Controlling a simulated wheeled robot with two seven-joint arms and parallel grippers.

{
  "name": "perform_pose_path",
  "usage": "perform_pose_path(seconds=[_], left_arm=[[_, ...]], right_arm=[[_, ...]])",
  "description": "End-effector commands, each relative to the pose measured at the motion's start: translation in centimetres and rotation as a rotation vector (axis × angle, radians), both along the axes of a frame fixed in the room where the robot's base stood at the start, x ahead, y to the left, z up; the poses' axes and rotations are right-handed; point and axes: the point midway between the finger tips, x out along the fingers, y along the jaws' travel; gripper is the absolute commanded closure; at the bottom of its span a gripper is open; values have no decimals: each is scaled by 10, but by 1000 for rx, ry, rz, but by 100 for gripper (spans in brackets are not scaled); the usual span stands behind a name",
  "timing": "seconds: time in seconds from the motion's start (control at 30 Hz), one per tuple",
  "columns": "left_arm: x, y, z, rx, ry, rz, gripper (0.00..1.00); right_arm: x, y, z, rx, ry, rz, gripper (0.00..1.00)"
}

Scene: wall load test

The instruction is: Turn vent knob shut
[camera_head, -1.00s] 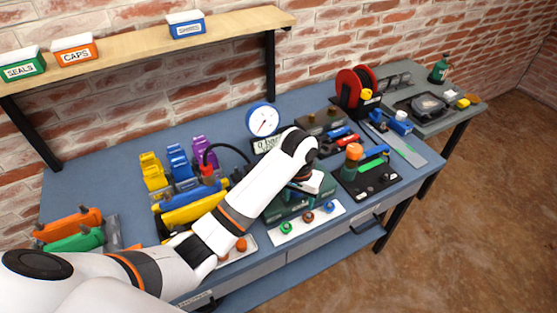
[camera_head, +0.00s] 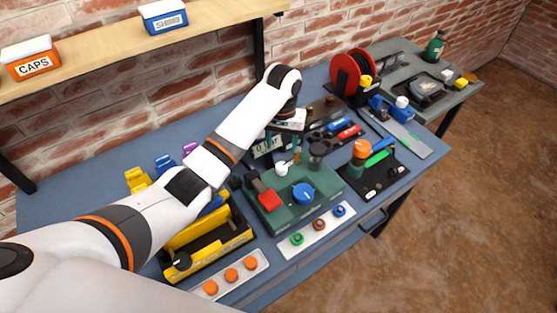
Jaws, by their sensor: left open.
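A green block (camera_head: 328,204) stands on the bench in the middle of the view. On it are a blue knob (camera_head: 303,193), a red lever (camera_head: 268,199), a white cap (camera_head: 281,169) and a dark knob (camera_head: 317,150). I cannot read a label that tells which is the vent knob. My left gripper (camera_head: 284,152) is open above the back of the block, pointing down, with its fingers near the white cap. It is small in the picture, and I cannot tell whether it touches anything. My right gripper is out of view.
A yellow tray (camera_head: 236,238) and a plate with orange knobs (camera_head: 231,275) lie front left. A plate with green, brown and blue knobs (camera_head: 318,226) lies in front of the block. A dark board with an orange-topped bottle (camera_head: 361,152) and a red reel (camera_head: 347,75) stand right.

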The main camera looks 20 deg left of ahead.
Motion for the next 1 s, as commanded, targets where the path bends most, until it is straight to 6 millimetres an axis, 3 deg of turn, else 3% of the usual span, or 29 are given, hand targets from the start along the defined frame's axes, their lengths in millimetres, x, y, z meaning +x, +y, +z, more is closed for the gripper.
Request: perform_pose_path(seconds=[0.23, 0.5, 0.7, 0.93, 1.0], left_arm=[[-1, 0, -51, 2, 4, 1, 46], [-1, 0, -91, 0, 2, 0, 46], [-1, 0, -101, 0, 0, -1, 46], [-1, 0, -101, 0, -1, -1, 46], [-1, 0, -101, 0, -1, -1, 57]], right_arm=[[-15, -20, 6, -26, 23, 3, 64], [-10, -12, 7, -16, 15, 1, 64], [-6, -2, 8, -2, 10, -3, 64], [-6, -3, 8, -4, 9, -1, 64], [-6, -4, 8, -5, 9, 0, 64]])
